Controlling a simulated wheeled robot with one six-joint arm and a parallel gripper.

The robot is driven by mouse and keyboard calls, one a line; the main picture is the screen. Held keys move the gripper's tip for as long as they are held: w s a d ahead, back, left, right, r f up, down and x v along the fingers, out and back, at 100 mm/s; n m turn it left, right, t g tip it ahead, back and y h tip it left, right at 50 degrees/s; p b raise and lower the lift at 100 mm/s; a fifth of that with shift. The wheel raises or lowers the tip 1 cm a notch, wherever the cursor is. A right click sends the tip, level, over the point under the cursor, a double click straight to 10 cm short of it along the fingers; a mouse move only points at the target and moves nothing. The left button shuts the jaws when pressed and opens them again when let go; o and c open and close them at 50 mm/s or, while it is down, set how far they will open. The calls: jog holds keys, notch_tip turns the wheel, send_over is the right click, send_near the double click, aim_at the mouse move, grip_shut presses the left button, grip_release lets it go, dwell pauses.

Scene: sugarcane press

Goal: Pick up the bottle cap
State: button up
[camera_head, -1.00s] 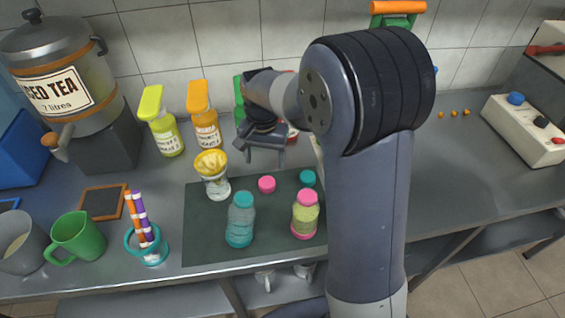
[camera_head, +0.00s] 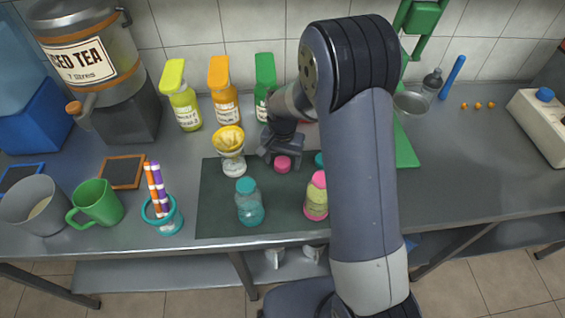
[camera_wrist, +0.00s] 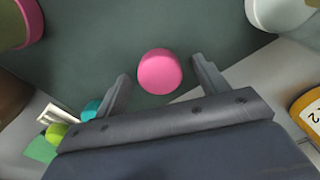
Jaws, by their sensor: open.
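A pink bottle cap (camera_head: 283,164) lies on the dark mat (camera_head: 215,205). In the wrist view the pink cap (camera_wrist: 159,71) sits just ahead of and between the fingertips. My gripper (camera_head: 281,150) is open and empty, low over the mat at the cap; it also shows in the wrist view (camera_wrist: 161,75). A teal cap (camera_head: 319,160) lies to the right, partly hidden by my arm; it also shows in the wrist view (camera_wrist: 90,110). A teal bottle (camera_head: 249,203) and a yellow-green bottle with a pink cap (camera_head: 316,197) stand in front.
A clear jar with a yellow funnel (camera_head: 231,152) stands left of my gripper. Syrup bottles (camera_head: 183,97) line the back. A green board (camera_head: 404,150) lies right of my arm. Cups (camera_head: 95,204) and a teal holder (camera_head: 163,217) with striped straws stand left.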

jog(key=shift+c, duration=0.4)
jog(key=c, duration=1)
